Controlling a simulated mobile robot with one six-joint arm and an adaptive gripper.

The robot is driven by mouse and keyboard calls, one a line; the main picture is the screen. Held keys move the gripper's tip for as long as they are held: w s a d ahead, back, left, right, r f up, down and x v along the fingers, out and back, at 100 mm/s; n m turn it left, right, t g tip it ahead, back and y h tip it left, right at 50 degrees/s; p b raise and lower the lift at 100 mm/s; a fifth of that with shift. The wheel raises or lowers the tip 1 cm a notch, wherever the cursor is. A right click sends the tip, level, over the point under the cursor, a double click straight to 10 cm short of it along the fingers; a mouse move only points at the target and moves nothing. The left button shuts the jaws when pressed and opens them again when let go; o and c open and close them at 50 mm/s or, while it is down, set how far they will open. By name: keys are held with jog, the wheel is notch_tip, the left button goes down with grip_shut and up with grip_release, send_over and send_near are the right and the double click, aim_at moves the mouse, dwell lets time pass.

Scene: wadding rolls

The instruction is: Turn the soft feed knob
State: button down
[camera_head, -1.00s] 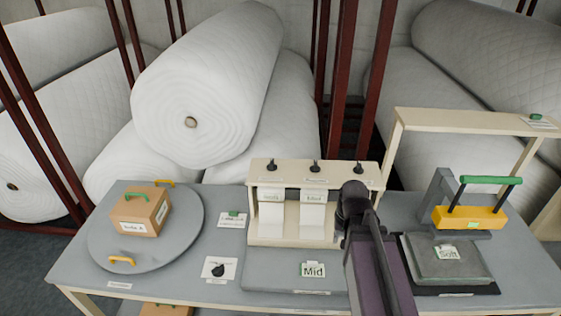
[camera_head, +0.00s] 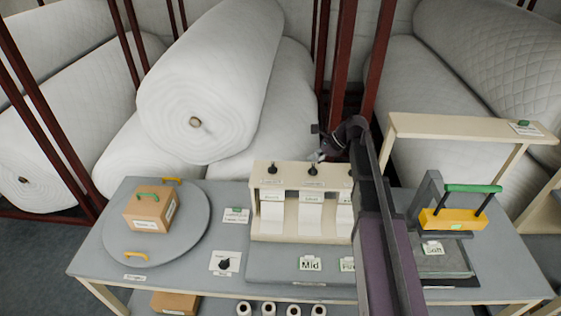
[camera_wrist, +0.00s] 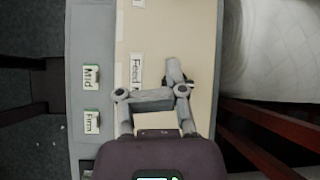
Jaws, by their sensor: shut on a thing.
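The cream feeder box (camera_head: 262,222) stands on the grey table with black knobs along its top. The left knob (camera_head: 272,168) is free, with nothing near it. The middle knob (camera_head: 312,171) is at the tip of my gripper (camera_head: 319,156), which reaches in from the right. The right knob is mostly hidden by my arm. In the wrist view my gripper (camera_wrist: 178,80) is closed around a small dark part, which looks like the middle knob (camera_wrist: 189,85), beside a label reading "Feed M" (camera_wrist: 137,70). The fingers hide most of the contact.
A round grey turntable (camera_head: 190,225) with a cardboard box (camera_head: 150,210) is at left. A separate knob on a white plate (camera_head: 225,262) lies nearer. The Mid card (camera_head: 310,264) lies before the feeder. A yellow press with green handle (camera_head: 473,188) and a cream frame (camera_head: 460,128) stand right.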

aim_at(284, 173)
jog(key=shift+w+a+r+m+y, duration=0.15)
jog(key=shift+w+r+m+y, duration=0.15)
jog(key=shift+w+r+m, duration=0.4)
jog(key=shift+a+f+b, duration=0.45)
jog(key=shift+a+f, duration=0.05)
jog(key=shift+f, duration=0.05)
jog(key=b+x, duration=0.6)
jog(key=x, duration=0.3)
jog(key=shift+w+d, duration=0.1)
jog(key=a, duration=0.3)
jog(key=shift+r, duration=0.2)
jog(key=shift+a, duration=0.45)
jog(key=shift+d, duration=0.2)
